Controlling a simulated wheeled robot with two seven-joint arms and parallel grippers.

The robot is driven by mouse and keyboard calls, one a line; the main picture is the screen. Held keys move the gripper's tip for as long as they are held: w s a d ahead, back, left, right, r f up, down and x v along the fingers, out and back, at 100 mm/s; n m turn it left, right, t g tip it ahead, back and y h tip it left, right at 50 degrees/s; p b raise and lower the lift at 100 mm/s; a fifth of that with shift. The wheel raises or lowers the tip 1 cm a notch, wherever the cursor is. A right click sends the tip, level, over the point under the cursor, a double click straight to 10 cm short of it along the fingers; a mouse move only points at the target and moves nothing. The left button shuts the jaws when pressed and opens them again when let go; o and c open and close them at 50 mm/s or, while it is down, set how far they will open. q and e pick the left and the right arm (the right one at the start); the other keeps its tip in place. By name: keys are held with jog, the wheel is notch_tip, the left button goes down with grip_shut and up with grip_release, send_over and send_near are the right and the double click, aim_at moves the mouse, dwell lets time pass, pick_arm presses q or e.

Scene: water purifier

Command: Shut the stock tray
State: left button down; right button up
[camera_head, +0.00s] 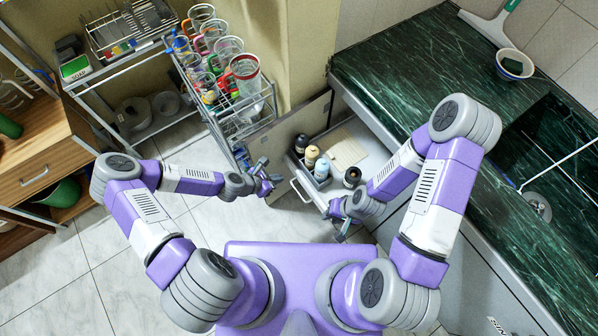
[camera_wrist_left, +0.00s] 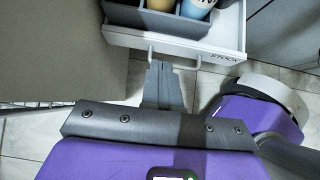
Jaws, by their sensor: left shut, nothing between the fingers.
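The stock tray (camera_head: 372,156) is a white pull-out drawer, standing open from the cabinet under the green counter in the head view. Its front (camera_wrist_left: 222,57), marked "STOCK", and its bar handle (camera_wrist_left: 165,60) show in the left wrist view. Several bottles (camera_head: 312,156) stand in a grey divided holder inside it. My left gripper (camera_head: 270,180) is to the left of the tray's front. In the left wrist view its fingers (camera_wrist_left: 163,78) are shut and empty, just before the handle; I cannot tell whether they touch. My right gripper (camera_head: 341,228) is near the tray's right front corner, its fingers partly hidden.
An open cabinet door (camera_head: 292,124) stands left of the tray. A wire rack cart (camera_head: 262,108) with jugs and mugs is beyond it. The green counter (camera_head: 395,65) carries a bowl (camera_head: 514,65) and runs along the right. The tiled floor (camera_head: 70,270) at left is clear.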

aim_at(306, 171)
pick_arm(q)
jog(key=w+d+f+b, duration=0.1)
jog(key=d+f, duration=0.1)
jog(key=w+d+f+b, duration=0.1)
jog(key=w+d, duration=0.1)
jog(key=d, duration=0.1)
jog(key=w+d+f+b, duration=0.1)
jog(key=w+d+f, duration=0.1)
jog(key=shift+w+d+f+b, duration=0.25)
jog(key=shift+d+f+b, duration=0.1)
jog(key=shift+d, duration=0.15)
